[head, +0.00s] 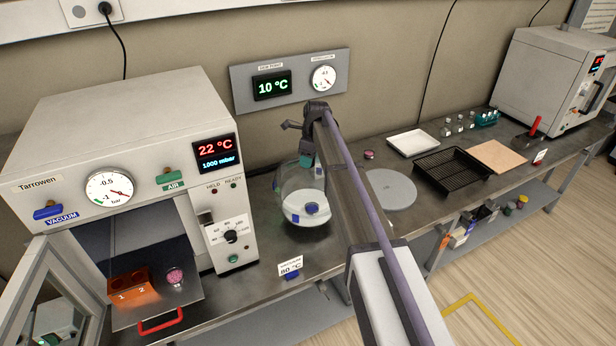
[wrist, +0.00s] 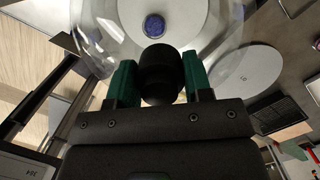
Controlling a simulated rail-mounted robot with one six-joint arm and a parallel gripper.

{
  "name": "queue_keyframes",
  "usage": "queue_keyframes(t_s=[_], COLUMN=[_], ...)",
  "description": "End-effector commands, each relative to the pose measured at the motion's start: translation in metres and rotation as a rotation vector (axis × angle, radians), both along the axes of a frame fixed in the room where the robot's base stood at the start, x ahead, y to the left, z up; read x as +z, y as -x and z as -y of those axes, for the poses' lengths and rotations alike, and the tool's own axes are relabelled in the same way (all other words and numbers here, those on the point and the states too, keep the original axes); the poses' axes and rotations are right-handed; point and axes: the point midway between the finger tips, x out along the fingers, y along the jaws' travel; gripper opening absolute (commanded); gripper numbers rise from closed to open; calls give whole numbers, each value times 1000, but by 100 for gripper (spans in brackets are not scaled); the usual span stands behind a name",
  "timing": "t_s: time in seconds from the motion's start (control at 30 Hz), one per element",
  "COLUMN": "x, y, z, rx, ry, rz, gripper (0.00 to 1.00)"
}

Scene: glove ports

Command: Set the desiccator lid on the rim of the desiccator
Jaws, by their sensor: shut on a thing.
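My gripper (head: 306,158) is at the centre of the head view, over the desiccator. In the wrist view its green fingers (wrist: 158,82) are shut on the black knob (wrist: 160,66) of the clear glass desiccator lid (wrist: 100,38). The lid (head: 289,181) also shows as a clear dome in the head view. Below it is the desiccator (head: 293,213) with a white plate inside and a blue item (head: 311,208) on it; this item also shows through the glass in the wrist view (wrist: 154,25). The knob is mostly hidden in the head view. I cannot tell whether lid and rim touch.
A vacuum oven (head: 120,150) stands open at left, an orange block (head: 133,287) on its shelf. A round grey mat (head: 390,188) lies right of the desiccator, bare. Further right are a white tray (head: 412,142), a black tray (head: 452,172) and a tan board (head: 498,156).

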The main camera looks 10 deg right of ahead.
Motion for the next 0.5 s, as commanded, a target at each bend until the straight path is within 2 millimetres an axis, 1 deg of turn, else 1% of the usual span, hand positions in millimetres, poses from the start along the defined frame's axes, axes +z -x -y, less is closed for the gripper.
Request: queue_keyframes(t_s=[0.07, 0.2, 0.23, 0.37, 0.5], x=[-8, -36, -39, -35, -34], y=[0, 0, 0, 0, 0], z=[0, 0, 0, 0, 0], rx=[0, 0, 0, 0, 0], ry=[0, 0, 0, 0, 0], rz=[0, 0, 0, 0, 0], gripper=[0, 0, 0, 0, 0])
